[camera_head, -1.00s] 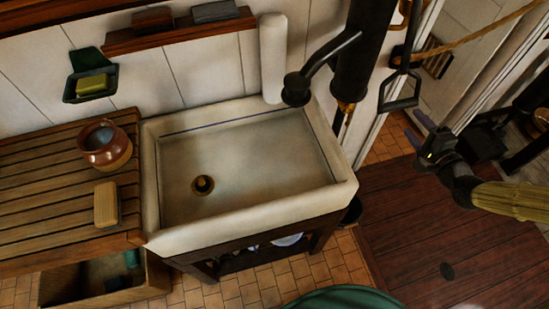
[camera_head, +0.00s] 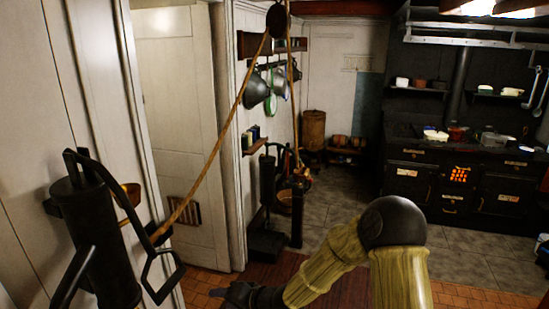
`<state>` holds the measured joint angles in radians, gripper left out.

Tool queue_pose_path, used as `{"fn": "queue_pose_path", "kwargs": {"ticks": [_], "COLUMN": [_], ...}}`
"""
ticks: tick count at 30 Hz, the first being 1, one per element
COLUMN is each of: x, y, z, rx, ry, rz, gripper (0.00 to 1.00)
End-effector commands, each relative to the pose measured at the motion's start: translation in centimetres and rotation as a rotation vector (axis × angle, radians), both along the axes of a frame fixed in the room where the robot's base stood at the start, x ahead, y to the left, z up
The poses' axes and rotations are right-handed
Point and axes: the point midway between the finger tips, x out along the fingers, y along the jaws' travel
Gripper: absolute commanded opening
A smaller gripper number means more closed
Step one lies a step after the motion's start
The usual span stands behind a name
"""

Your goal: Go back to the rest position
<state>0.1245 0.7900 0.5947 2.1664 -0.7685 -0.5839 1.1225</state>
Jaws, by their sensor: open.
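My gripper (camera_head: 228,292) is at the bottom of the head view, left of centre. It is dark, points left and is open, with nothing seen between its fingers. My arm (camera_head: 345,258) is yellow-green and bent at a black joint (camera_head: 393,221) right of centre. The gripper is above the red-brown floor and apart from anything around it. Part of the arm is cut off by the lower edge of the view.
A black pump (camera_head: 95,235) with a handle stands at the left. A rope (camera_head: 213,155) hangs from a pulley (camera_head: 278,20). A black stove (camera_head: 470,190) is at the back right. The grey tiled floor (camera_head: 340,210) before it is clear.

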Motion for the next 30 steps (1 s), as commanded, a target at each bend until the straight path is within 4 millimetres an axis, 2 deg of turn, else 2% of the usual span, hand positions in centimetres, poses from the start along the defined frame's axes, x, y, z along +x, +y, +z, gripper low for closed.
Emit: {"fn": "queue_pose_path", "kwargs": {"ticks": [1,4,8,12,14,18,21,24,27,30], "x": [0.0,-0.3,-1.4,-3.7,-5.1,-9.2,-12.5,-15.2,-16.6,-17.0], "y": [-2.1,-6.4,-12.3,-18.3,-20.7,-25.3,-27.7,-28.9,-29.2,-29.3], "z": [-0.4,-1.0,-0.8,0.2,0.8,2.3,3.2,3.9,4.2,4.2], "rx": [-0.106,-0.305,-0.538,-0.746,-0.818,-0.940,-0.984,-0.992,-0.990,-0.989], "ry": [-0.031,-0.067,-0.082,-0.054,-0.030,0.047,0.111,0.159,0.185,0.193], "rz": [-0.010,-0.029,-0.045,-0.056,-0.059,-0.052,-0.036,-0.017,-0.003,0.005], "gripper": [0.55,0.55,0.55,0.55,0.55,0.55,0.55,0.55,0.55,0.55]}}
